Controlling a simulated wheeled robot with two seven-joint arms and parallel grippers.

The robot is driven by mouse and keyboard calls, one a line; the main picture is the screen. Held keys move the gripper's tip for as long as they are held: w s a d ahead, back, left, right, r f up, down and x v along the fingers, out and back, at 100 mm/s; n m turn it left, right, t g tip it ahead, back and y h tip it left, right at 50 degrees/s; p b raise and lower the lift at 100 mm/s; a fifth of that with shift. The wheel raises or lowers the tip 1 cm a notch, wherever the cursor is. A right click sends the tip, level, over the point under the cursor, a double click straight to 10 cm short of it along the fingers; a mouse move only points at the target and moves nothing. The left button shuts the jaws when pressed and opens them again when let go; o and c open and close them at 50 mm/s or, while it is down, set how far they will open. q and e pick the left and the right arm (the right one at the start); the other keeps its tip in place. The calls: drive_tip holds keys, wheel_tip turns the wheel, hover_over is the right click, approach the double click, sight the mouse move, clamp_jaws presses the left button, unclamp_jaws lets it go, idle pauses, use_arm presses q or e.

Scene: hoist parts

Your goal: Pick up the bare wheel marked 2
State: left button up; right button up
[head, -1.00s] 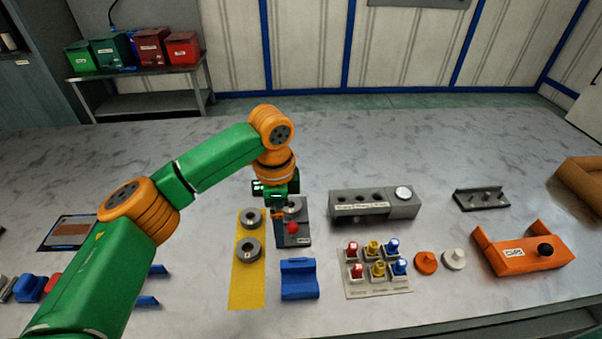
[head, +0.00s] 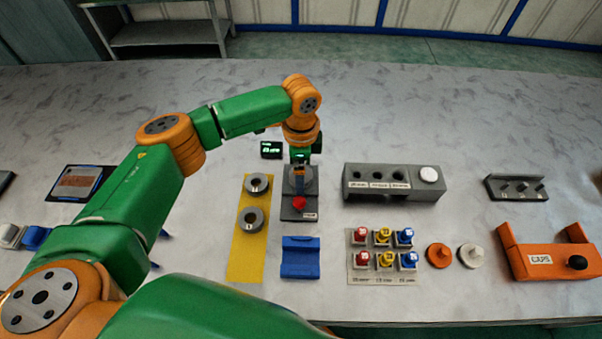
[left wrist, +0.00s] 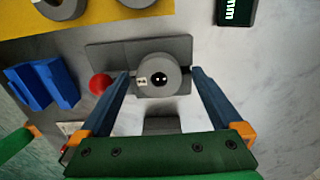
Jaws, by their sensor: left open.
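A grey wheel (left wrist: 172,76) with a small label, too small to read surely, sits on a dark grey plate fixture (head: 299,212) with a red knob (head: 299,202). My left gripper (left wrist: 160,74) is open, with one finger on each side of this wheel; I cannot tell whether they touch it. In the head view my left gripper (head: 299,188) is above the fixture and hides most of that wheel. Two more grey wheels, a rear one (head: 248,184) and a front one (head: 243,219), lie on a yellow mat (head: 243,262). My right gripper is not in view.
A small display (head: 270,149) stands behind the fixture. A blue block (head: 300,258) lies in front of it. The back of the table is clear.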

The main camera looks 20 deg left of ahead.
use_arm(q)
drive_tip(key=shift+s, duration=0.1)
drive_tip(key=c, duration=0.6)
clamp_jaws()
